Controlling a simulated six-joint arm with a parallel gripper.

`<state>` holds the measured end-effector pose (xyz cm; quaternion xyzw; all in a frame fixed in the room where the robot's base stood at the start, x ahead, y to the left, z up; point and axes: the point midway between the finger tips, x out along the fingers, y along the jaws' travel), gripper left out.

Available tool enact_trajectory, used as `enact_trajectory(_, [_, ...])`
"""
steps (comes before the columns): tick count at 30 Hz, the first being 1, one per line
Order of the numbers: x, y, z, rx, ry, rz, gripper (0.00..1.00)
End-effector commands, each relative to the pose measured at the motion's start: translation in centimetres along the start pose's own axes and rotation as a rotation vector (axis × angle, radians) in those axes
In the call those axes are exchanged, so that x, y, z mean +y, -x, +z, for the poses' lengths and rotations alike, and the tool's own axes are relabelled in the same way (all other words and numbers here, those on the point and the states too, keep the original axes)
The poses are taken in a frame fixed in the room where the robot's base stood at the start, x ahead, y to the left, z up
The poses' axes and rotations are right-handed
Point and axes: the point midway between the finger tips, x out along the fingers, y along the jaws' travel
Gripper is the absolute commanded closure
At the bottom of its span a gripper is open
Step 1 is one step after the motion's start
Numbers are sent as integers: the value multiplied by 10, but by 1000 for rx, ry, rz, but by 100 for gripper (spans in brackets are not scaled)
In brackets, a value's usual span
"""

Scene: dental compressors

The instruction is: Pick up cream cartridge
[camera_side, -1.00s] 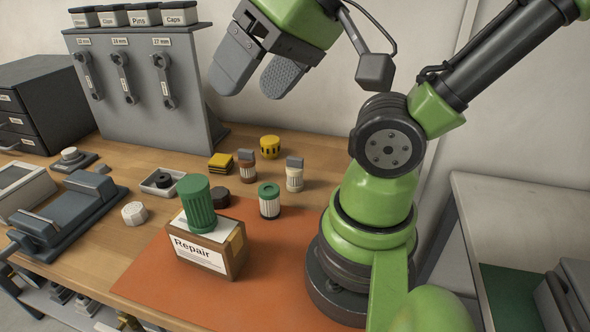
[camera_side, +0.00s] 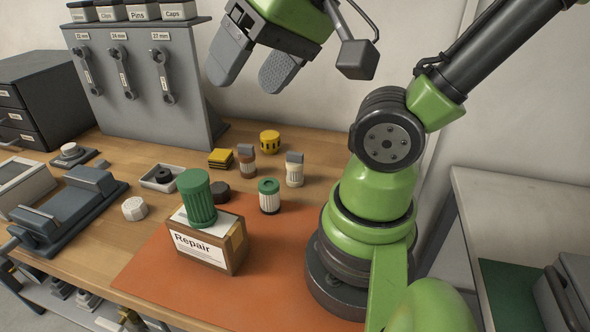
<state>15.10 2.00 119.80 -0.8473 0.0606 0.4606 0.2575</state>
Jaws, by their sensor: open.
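The cream cartridge (camera_side: 294,172) stands upright on the wooden bench, just behind the orange mat, with a grey block-shaped cap on top. My gripper (camera_side: 252,74) is open and empty. It hangs high above the bench, up and to the left of the cream cartridge in the picture, well apart from it. Its two grey finger pads point downward, and the top of the gripper is cut off by the frame edge.
A brown cartridge (camera_side: 247,164) stands left of the cream one, and a white cartridge with a green top (camera_side: 268,199) stands in front. A green ribbed cylinder (camera_side: 197,202) sits on the Repair box (camera_side: 225,249). A yellow cap (camera_side: 269,141) stands behind. The orange mat (camera_side: 275,270) is clear in front.

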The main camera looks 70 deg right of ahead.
Motion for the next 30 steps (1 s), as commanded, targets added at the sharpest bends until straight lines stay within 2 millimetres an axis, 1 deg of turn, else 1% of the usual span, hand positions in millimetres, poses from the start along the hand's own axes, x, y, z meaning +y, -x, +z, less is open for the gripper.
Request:
enact_trajectory(2, [10,-10,-14,-11,-186,67,29])
enact_trajectory(5, [32,-28,-38,-9,-529,180,29])
enact_trajectory(6, [44,-37,-47,-2,-684,228,29])
enact_trajectory(8, [65,-49,-60,18,-920,299,29])
enact_trajectory(9, [81,-57,-66,35,-1075,345,29])
enact_trajectory(10, [93,-62,-70,50,-1192,379,29])
enact_trajectory(11, [106,-68,-74,68,-1308,412,29])
enact_trajectory(12, [124,-76,-76,92,-1462,457,29])
enact_trajectory(14, [151,-87,-78,135,-1686,520,29])
enact_trajectory(15, [169,-93,-77,166,-1829,559,29])
enact_trajectory(18, [209,-107,-70,246,-2135,644,29])
enact_trajectory(21, [238,-117,-60,314,-2359,706,29])
enact_trajectory(24, [255,-122,-52,361,-2491,741,29])
enact_trajectory(26, [260,-125,-49,376,-2533,752,29])
enact_trajectory(30, [269,-140,-40,382,-2556,762,29])
